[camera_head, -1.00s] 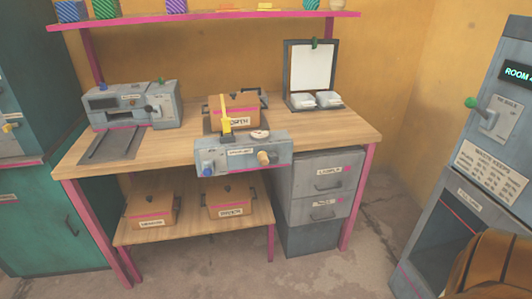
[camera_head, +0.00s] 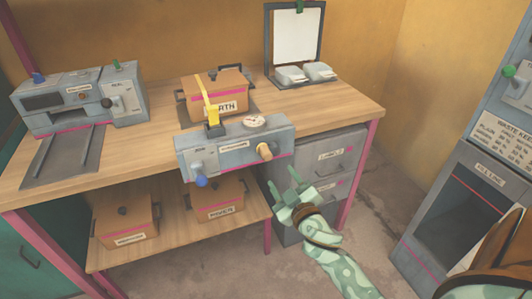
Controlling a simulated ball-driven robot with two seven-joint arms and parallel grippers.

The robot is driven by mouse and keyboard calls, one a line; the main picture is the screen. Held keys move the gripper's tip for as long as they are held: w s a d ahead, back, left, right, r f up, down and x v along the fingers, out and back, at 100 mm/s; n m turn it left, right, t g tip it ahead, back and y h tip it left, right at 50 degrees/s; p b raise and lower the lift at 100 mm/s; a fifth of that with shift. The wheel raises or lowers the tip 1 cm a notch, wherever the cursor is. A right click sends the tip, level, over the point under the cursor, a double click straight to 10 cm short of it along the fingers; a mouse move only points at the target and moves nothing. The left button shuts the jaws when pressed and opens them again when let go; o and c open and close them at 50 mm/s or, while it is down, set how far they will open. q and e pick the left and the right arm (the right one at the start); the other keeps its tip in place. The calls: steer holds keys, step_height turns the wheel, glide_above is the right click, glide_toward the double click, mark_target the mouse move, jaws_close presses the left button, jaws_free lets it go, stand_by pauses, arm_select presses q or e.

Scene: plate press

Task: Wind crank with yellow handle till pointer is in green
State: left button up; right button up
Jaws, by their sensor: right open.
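The grey press unit (camera_head: 232,146) sits at the front edge of the wooden bench. A bright yellow upright lever (camera_head: 211,112) stands on the unit's top left. My right gripper (camera_head: 284,180), pale green, is open and empty, below and right of the crank handle and apart from it. My left gripper is not in view.
A box (camera_head: 222,91) stands behind the press unit. A grey machine (camera_head: 82,98) is on the bench's left. Grey drawers (camera_head: 330,150) stand under the bench behind my gripper. Two lidded boxes sit on the lower shelf (camera_head: 180,236). Floor in front is clear.

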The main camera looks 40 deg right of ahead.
mark_target(268, 158)
steer(key=x, duration=0.4)
steer(key=b+x, duration=0.1)
steer(key=x, duration=0.3)
steer(key=b+x, duration=0.1)
steer(key=x, duration=0.3)
steer(key=shift+f, duration=0.3)
steer(key=shift+w+d+r, duration=0.1)
steer(key=shift+w, duration=0.35)
jaws_close()
